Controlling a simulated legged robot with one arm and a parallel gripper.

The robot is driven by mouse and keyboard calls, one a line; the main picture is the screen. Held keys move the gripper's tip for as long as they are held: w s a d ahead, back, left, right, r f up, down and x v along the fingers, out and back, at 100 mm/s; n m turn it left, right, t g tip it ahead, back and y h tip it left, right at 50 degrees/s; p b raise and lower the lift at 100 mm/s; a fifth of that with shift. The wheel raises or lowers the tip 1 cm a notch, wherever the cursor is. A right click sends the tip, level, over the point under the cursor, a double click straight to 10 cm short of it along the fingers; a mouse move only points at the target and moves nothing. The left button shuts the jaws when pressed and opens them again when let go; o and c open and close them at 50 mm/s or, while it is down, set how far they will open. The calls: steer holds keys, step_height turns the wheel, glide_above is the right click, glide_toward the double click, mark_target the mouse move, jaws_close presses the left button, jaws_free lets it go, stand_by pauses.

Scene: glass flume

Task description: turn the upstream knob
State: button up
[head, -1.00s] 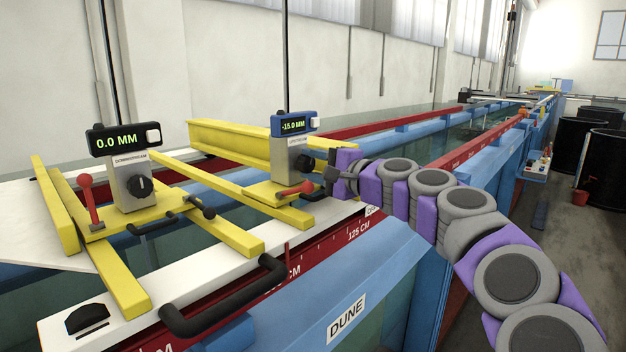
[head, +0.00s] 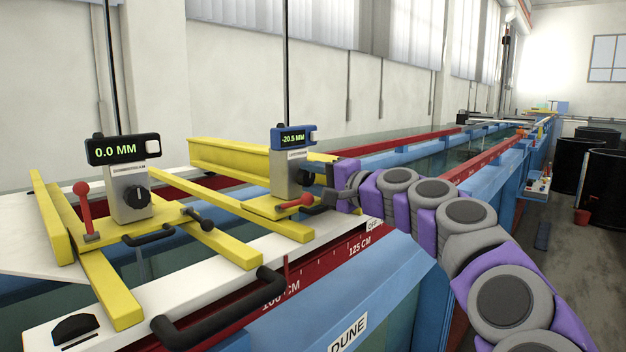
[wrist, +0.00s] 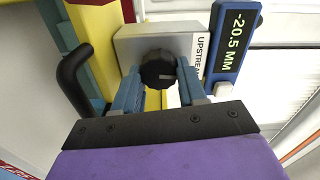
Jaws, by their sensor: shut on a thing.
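The upstream gauge is a grey box with a blue display (head: 293,138) reading -20.5 MM, on a yellow carriage. Its black knob (wrist: 158,71) shows in the wrist view beside the word UPSTREAM, with a pale mark on its face. My gripper (wrist: 160,80) is shut on this knob, one blue-grey finger on each side. In the head view the gripper (head: 337,186) reaches the gauge from the right, and the knob (head: 306,178) is partly hidden. The downstream gauge (head: 127,190) stands to the left, its display reading 0.0 MM, with its own black knob (head: 136,197).
A red lever (head: 296,202) sits just below the upstream gauge. Yellow rails (head: 215,240) and a black handle (head: 225,312) lie in front. In the wrist view a black handle (wrist: 75,78) is left of my gripper.

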steer(key=o, duration=1)
steer(key=shift+f, duration=0.3)
steer(key=shift+o, duration=0.3)
steer(key=shift+r, duration=0.15)
steer(key=p+v, duration=0.1)
steer(key=v, duration=1.6)
steer(key=shift+d, duration=0.2)
